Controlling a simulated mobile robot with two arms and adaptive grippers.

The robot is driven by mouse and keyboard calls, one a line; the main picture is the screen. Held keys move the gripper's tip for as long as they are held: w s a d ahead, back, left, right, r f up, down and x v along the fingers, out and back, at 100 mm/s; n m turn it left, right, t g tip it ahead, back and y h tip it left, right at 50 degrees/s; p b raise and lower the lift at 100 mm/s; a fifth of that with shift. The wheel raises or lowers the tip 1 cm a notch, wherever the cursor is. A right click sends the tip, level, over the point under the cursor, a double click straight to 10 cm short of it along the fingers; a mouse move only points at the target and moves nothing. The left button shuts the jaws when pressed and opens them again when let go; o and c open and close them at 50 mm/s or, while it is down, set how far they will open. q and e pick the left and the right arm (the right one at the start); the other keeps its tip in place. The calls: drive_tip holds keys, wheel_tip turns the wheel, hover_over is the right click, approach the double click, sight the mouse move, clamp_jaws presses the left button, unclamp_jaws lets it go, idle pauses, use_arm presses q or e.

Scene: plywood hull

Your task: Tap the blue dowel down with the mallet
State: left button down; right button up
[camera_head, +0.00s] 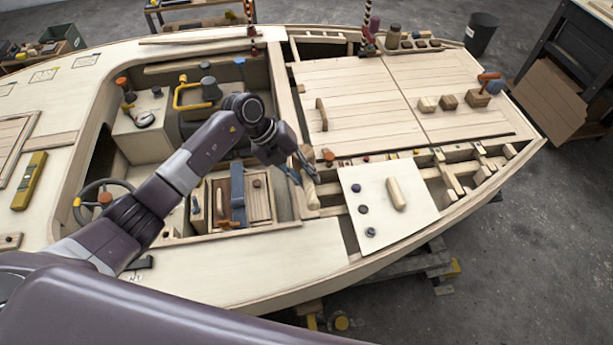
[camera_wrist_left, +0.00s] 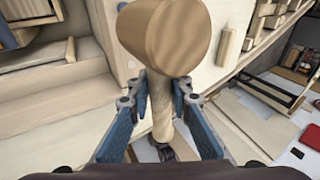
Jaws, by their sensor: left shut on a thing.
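My left gripper (camera_head: 300,172) is over the edge of the deck left of the pale panel. It is shut on the wooden mallet, and its two blue-padded fingers (camera_wrist_left: 160,105) close on the handle. In the left wrist view the mallet (camera_wrist_left: 165,38) shows its round pale head, with the handle running down between the fingers. Several small round dowel tops line the left of the pale panel; the bottom one (camera_head: 370,231) looks dark blue-grey. I cannot tell for sure which is the blue dowel. The mallet is apart from them. My right gripper is not in view.
The pale panel (camera_head: 417,212) carries a light wooden handle (camera_head: 396,193). Left of the gripper, an open compartment holds a tool tray (camera_head: 258,208). A row of slots and small pegs runs behind the panel. The planked hatch (camera_head: 360,105) is mostly clear.

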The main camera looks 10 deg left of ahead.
use_arm(q)
wheel_tip(320, 180, down, 5)
drive_tip(key=b, duration=0.4)
drive_tip(key=shift+r+p, duration=0.4)
drive_tip(key=shift+p, duration=0.05)
wheel_tip(320, 180, up, 5)
drive_tip(key=p, duration=0.4)
drive_tip(key=shift+f, duration=0.25)
drive_tip(key=shift+d, duration=0.1)
